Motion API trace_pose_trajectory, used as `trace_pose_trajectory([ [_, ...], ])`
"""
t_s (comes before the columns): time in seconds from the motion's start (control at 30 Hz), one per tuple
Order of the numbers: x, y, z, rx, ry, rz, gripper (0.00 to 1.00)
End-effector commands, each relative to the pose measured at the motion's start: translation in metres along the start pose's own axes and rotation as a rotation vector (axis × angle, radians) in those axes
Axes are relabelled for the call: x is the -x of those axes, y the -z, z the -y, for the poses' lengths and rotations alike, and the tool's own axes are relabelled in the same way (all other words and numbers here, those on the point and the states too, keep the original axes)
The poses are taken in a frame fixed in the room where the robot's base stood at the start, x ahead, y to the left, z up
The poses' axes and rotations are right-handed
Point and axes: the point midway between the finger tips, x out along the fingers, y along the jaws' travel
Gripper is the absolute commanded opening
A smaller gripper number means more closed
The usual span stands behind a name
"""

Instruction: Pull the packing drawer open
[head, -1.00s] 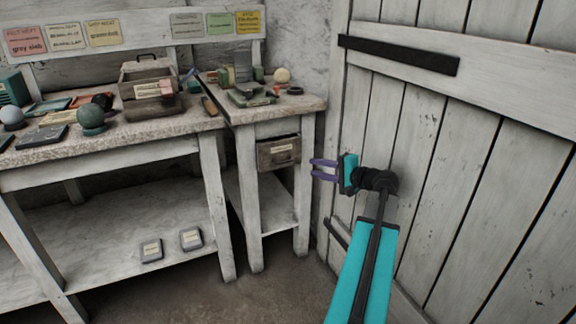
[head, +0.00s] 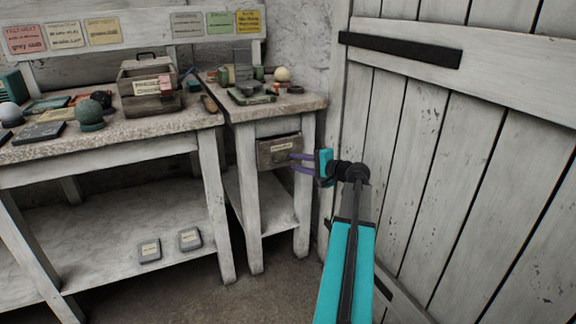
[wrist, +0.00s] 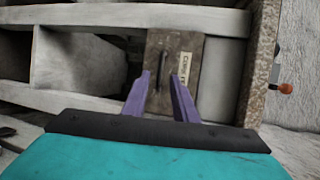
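The packing drawer (head: 272,157) is a dark, worn front with a pale label, set under the top of the small right-hand bench. In the wrist view the drawer front (wrist: 182,48) appears turned sideways, with a dark bar handle (wrist: 158,72) beside the label. My gripper (head: 291,162) is at the right part of the drawer front, its purple fingers apart. In the wrist view my gripper (wrist: 160,76) has the handle between its open fingertips. I cannot tell whether the fingers reach around the handle or stop short of it.
The small bench top (head: 308,103) carries blocks, a cream ball and small items. A longer bench (head: 140,128) with a wooden box (head: 150,92) and spheres stands left. A plank door (head: 450,150) is close on the right. The floor before the small bench is clear.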

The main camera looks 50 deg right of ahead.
Motion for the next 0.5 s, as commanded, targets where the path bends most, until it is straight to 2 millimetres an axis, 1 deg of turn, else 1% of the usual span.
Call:
trace_pose_trajectory([
  [0.03, -0.009, 0.001, -0.002, 0.001, 0.0, 0.002, 0.26],
  [0.2, -0.029, 0.001, -0.001, 0.001, 0.0, 0.001, 0.26],
  [0.33, -0.038, 0.001, -0.001, 0.001, 0.0, 0.001, 0.26],
  [0.5, -0.042, 0.0, 0.0, 0.0, 0.0, 0.0, 0.26],
])
